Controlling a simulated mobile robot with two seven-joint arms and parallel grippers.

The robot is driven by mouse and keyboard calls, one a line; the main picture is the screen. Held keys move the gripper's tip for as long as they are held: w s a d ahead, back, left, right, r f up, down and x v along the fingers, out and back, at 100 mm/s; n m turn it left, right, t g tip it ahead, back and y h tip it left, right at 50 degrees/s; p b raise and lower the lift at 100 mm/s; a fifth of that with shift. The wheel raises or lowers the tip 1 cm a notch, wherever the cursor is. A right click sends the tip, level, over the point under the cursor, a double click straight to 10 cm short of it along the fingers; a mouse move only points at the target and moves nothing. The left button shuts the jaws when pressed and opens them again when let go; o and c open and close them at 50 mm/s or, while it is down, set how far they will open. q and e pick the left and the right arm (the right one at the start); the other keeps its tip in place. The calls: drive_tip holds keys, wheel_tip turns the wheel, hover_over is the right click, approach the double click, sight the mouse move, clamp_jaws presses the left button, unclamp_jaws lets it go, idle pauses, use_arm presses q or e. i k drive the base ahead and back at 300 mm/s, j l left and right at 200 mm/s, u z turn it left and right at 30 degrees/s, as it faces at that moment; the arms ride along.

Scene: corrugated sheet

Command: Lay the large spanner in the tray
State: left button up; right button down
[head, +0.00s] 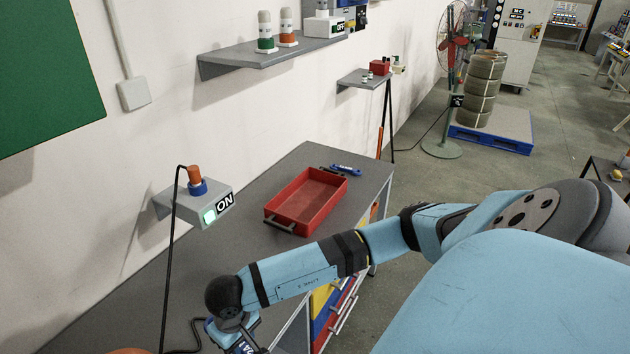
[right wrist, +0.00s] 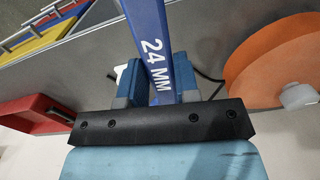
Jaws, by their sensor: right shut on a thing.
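A large blue spanner (right wrist: 150,25) marked "24 MM" stands between the two blue fingers of my right gripper (right wrist: 157,80), which is shut on it. In the head view the right gripper (head: 232,338) is low at the bottom edge, over the near part of the bench, and most of the spanner is cut off there. The red tray (head: 318,205) lies on the bench farther back, beyond my right forearm, and looks empty. Its edge also shows at left in the right wrist view (right wrist: 30,108). My left gripper is out of view.
A smaller blue spanner (head: 345,170) lies on the grey bench (head: 255,262) just behind the tray. A switch box (head: 210,206) marked "ON" is on the wall at left, with a black cable. An orange round thing (right wrist: 275,55) is near the gripper. Coloured drawers (head: 325,310) sit under the bench.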

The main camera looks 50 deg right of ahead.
sight(297, 200)
drive_tip(key=i+l, duration=0.1)
drive_tip(key=l, duration=2.4)
drive_tip(key=i+l, duration=0.15)
drive_tip(key=l, duration=1.1)
drive_tip(key=l+u, duration=0.2)
drive_tip(key=l, duration=0.7)
drive_tip(key=u, duration=1.05)
